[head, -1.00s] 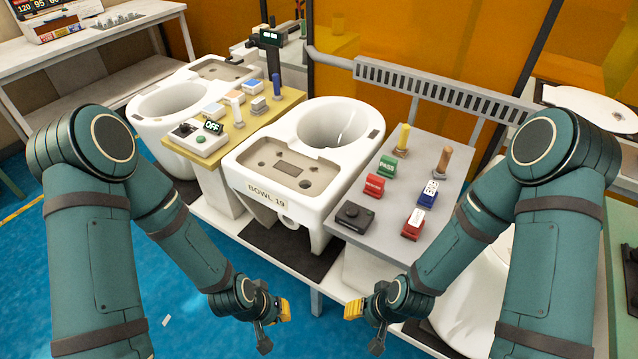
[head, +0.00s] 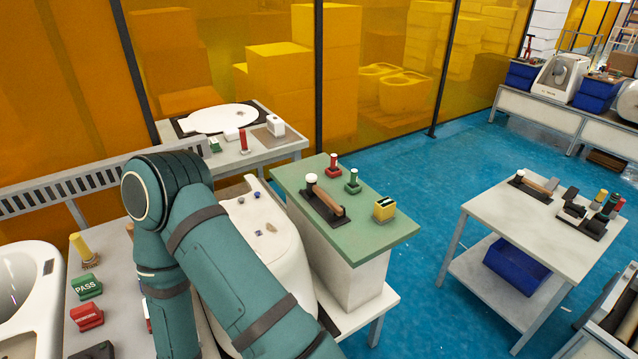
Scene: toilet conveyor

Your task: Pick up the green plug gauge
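The green plug gauge (head: 353,182) stands upright on the green-topped stand (head: 385,236) in the middle of the head view. It has a green base and a thin stem with a pale top. A similar red gauge (head: 333,165) stands just behind it to the left. A wooden-handled tool (head: 327,203) on a dark plate lies to the left of the green gauge. My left gripper is also out of the picture.
A white toilet bowl (head: 262,236) adjoins the stand on the left. A grey table (head: 535,232) with tools stands at right, with blue floor (head: 440,190) free between. An orange partition (head: 250,60) rises behind.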

